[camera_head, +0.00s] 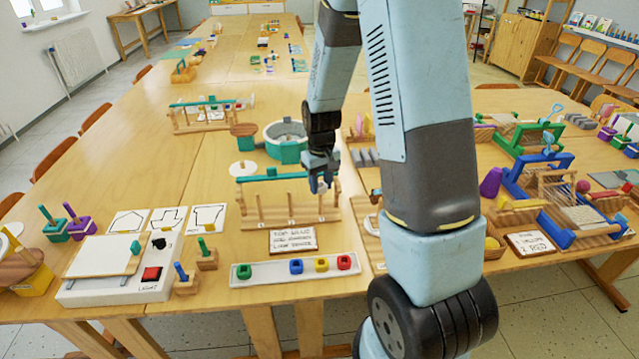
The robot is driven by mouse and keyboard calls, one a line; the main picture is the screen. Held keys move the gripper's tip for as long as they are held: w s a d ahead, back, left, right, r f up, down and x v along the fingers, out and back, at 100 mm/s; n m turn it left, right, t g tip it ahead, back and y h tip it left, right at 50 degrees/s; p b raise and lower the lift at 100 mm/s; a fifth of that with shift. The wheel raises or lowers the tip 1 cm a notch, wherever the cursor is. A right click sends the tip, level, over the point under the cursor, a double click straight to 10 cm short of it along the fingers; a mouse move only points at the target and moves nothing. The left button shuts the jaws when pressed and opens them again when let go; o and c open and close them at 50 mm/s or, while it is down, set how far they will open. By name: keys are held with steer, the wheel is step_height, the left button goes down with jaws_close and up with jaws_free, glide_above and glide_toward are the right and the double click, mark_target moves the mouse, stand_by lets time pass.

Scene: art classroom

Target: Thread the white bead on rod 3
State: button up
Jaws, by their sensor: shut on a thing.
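My gripper (321,184) points down above the right part of a wooden rod rack. It is shut on a small pale thing at its fingertips, which looks like the white bead (322,188); the fingers hide much of it. The rack has a wooden base (275,222), a teal bar (270,178) behind and thin upright rods, including a left rod (259,207), a middle rod (289,205) and a right rod (320,207) just below my gripper. Rod numbers are too small to read surely. I cannot tell whether the bead touches the right rod.
A white tray (270,276) in front holds green, blue, yellow and red beads. A card (292,239) leans between tray and rack. A teal round tub (287,150) stands behind. A light box (115,285) is at left.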

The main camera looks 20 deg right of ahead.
steer(key=shift+f, duration=0.45)
stand_by(0.5)
steer(key=o, duration=1.1)
steer(key=shift+r, duration=0.1)
step_height(320, 180, up, 14)
steer(key=shift+f, duration=0.25)
stand_by(0.3)
